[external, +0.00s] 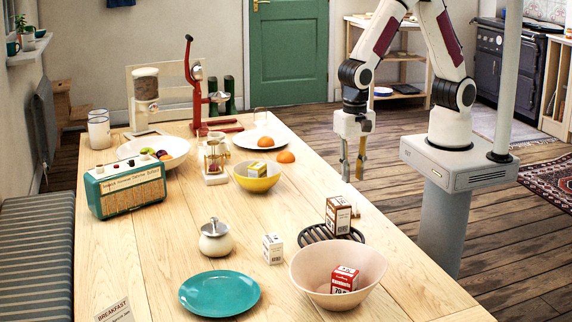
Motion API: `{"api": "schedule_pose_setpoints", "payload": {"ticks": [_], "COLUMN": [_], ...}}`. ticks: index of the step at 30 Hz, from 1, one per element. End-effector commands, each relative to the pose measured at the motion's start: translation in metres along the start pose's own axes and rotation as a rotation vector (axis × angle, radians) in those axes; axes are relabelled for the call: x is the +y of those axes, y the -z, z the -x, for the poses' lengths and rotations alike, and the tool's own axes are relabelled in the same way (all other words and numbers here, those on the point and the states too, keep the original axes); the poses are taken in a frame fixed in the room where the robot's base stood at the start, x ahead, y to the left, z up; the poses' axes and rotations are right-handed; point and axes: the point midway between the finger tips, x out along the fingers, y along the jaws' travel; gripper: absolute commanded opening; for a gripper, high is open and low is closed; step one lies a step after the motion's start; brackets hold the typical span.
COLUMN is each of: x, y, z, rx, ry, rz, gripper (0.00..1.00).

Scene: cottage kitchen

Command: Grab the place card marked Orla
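No card that I can read as Orla shows in the external view. A card lettered BREAKFAST (115,312) stands at the table's near left edge, partly cut off by the frame. A flat pale item (145,133) lies at the far left of the table, too small to read. My gripper (353,172) points down above the table's right edge, behind the brown-and-white box. Its two fingers are apart with nothing visible between them. A small pale object (355,207) shows below the fingers, beside that box; I cannot tell what it is.
The brown-and-white box (338,216) stands on a dark trivet (318,233). A pink bowl (313,264) holds a red box (344,280). A teal plate (219,293), white box (273,249), lidded pot (214,240), yellow bowl (257,180) and radio (126,186) stand nearby.

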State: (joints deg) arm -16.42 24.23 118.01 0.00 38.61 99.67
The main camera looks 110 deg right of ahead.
Motion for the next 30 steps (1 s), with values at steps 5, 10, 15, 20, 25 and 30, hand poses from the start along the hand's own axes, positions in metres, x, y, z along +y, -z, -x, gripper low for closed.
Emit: {"api": "schedule_pose_setpoints", "payload": {"ticks": [5, 10, 15, 20, 25, 30], "x": [-0.004, -0.004, -0.004, -0.004, -0.004, -0.004], "y": [-0.001, -0.001, -0.001, -0.001, -0.001, 0.0], "z": [0.0, 0.0, 0.001, 0.0, -0.006, -0.018], "rx": [-0.003, -0.004, -0.004, -0.004, -0.003, -0.003], "ry": [0.013, 0.015, 0.015, 0.014, 0.012, 0.012], "rz": [-0.143, -0.205, -0.213, -0.212, -0.211, -0.21], "gripper": [0.22, 0.22, 0.22, 0.22, 0.22, 0.22]}}
